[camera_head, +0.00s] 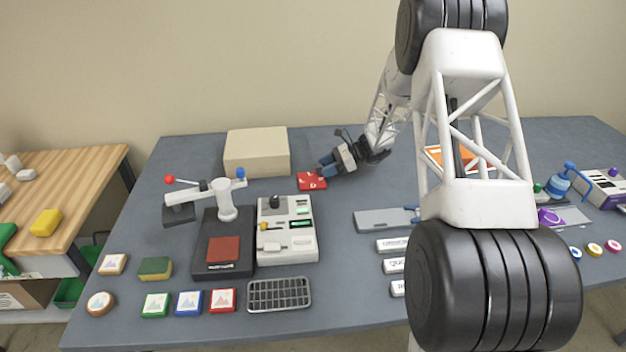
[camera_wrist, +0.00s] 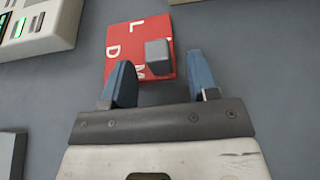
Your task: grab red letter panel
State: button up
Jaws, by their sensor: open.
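The red letter panel (camera_head: 311,181) lies on the grey table, in front of the beige box. In the wrist view the red panel (camera_wrist: 124,45) shows white letters, with L and D readable, and a grey block-like knob (camera_wrist: 158,56) on its face. My gripper (camera_head: 325,166) is just beside the panel at its right. In the wrist view my gripper's blue fingers (camera_wrist: 160,82) are spread apart, reaching over the panel's near edge with the knob between and just ahead of their tips. Nothing is held.
A beige box (camera_head: 257,152) stands behind the panel. A light grey machine with buttons (camera_head: 287,230) stands in front of it, and a black press with a white lever (camera_head: 224,245) is at the left. Small picture tiles lie along the front.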

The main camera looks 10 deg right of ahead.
jog(key=shift+c, duration=0.3)
grip_shut()
jog(key=shift+r, duration=0.1)
notch_tip(320, 180, up, 18)
dwell(1.0)
dwell(0.5)
